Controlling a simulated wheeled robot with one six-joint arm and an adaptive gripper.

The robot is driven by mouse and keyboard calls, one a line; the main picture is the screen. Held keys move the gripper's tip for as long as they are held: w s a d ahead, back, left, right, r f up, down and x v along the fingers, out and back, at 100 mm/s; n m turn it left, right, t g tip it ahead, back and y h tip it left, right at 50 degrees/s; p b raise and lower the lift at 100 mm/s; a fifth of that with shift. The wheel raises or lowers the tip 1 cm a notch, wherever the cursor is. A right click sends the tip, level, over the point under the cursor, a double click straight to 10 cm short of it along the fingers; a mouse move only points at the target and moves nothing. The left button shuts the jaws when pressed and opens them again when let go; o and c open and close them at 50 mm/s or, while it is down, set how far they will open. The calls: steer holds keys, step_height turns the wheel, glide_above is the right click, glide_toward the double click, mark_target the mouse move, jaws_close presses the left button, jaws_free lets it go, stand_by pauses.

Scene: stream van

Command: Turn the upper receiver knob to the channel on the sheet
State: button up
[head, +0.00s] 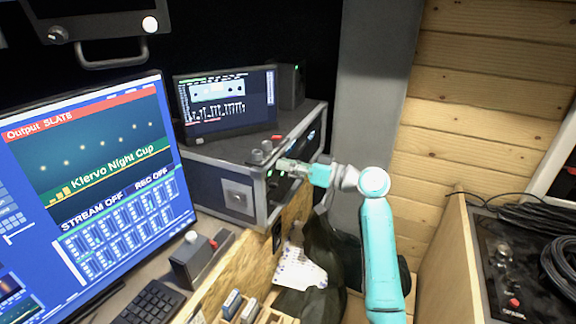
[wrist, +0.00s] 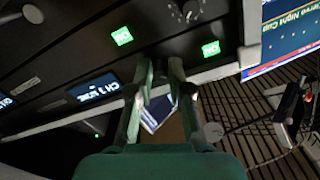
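My gripper (head: 284,164) is at the front of the rack case in the head view. In the wrist view its two fingers (wrist: 161,72) stand apart with nothing between them, close to a dark receiver panel (wrist: 70,50). The panel appears tilted there. It carries a lit channel display (wrist: 95,88) starting with "CH"; its number is hard to read. A knob with tick marks (wrist: 188,12) is at the top, apart from the fingers. A round grey knob (wrist: 33,13) is at the upper left. I cannot tell which is the upper receiver's. No readable channel sheet shows.
The rack case (head: 238,196) bears a small monitor (head: 226,103) and small knobs on top. A large screen (head: 95,165) stands at the left, with a keyboard (head: 150,302) below. A wooden wall (head: 485,90) and a cable-filled case (head: 500,262) are at the right.

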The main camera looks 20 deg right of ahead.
jaws_close()
steer(key=shift+n, duration=3.6)
steer(key=shift+o, duration=1.9)
jaws_free()
